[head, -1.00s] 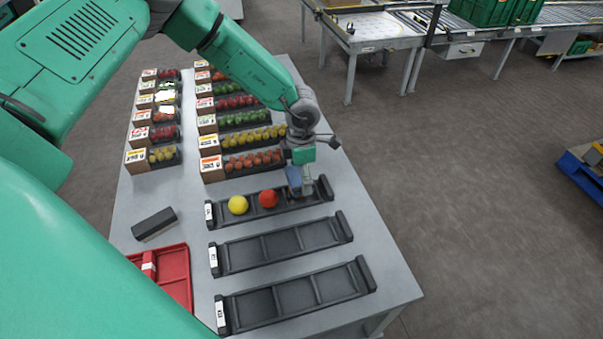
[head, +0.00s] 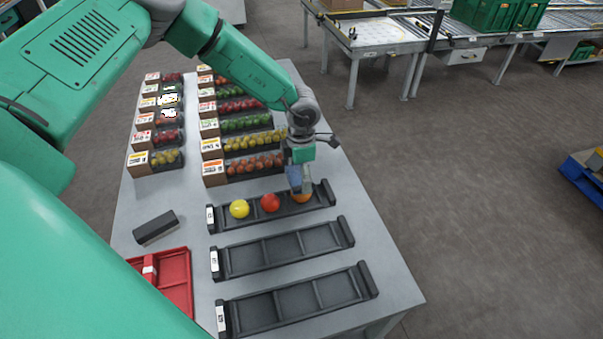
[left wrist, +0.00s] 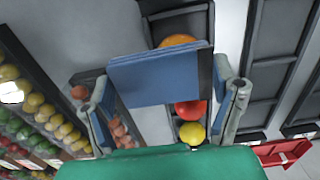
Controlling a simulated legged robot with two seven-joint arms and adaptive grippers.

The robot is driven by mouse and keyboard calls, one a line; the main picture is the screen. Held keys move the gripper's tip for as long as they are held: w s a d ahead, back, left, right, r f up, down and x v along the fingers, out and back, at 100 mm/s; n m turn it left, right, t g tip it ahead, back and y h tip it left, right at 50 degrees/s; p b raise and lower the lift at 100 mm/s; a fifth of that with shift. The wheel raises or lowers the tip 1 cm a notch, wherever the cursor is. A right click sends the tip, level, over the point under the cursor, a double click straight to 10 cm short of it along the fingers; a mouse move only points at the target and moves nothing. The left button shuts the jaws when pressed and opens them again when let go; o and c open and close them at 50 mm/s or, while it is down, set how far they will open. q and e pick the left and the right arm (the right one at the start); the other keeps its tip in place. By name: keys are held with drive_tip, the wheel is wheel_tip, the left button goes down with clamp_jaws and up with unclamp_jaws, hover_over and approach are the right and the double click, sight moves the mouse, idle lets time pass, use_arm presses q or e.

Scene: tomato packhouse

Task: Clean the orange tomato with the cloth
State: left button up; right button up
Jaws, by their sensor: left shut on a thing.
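The orange tomato (head: 302,197) sits in the right compartment of the back black tray (head: 328,194), partly hidden by my gripper. It also shows in the left wrist view (left wrist: 178,41), just beyond the cloth's edge. The blue cloth (left wrist: 155,78), a flat folded pad, is held between the fingers of my left gripper (left wrist: 165,88). In the head view my left gripper (head: 299,178) is right above the orange tomato, with the cloth (head: 294,181) at it. I cannot tell whether cloth and tomato touch. My right gripper is not in view.
A red tomato (head: 270,202) and a yellow tomato (head: 239,209) share the tray. Two empty black trays (head: 283,248) (head: 297,300) lie in front. A red tray (head: 176,268) and a dark block (head: 155,226) are left. Boxed tomato rows stand behind.

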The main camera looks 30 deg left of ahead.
use_arm(q)
drive_tip(key=shift+s+d+f+p, duration=0.1)
drive_tip(key=shift+s+d+p, duration=0.4)
drive_tip(key=shift+s+d, duration=0.8)
drive_tip(key=shift+s+d+f, duration=0.15)
drive_tip(key=shift+s+d, duration=0.05)
drive_tip(key=shift+s, duration=0.1)
drive_tip(key=shift+c, duration=0.5)
drive_tip(key=shift+w+a, duration=0.55)
drive_tip(key=shift+w, duration=0.05)
drive_tip(key=shift+w+a, duration=1)
drive_tip(key=shift+a, duration=0.15)
drive_tip(key=shift+d+r, duration=0.15)
drive_tip(key=shift+r, duration=0.05)
drive_tip(key=shift+s+d+p, duration=0.7)
drive_tip(key=shift+s+d, duration=0.7)
drive_tip(key=shift+d, duration=0.2)
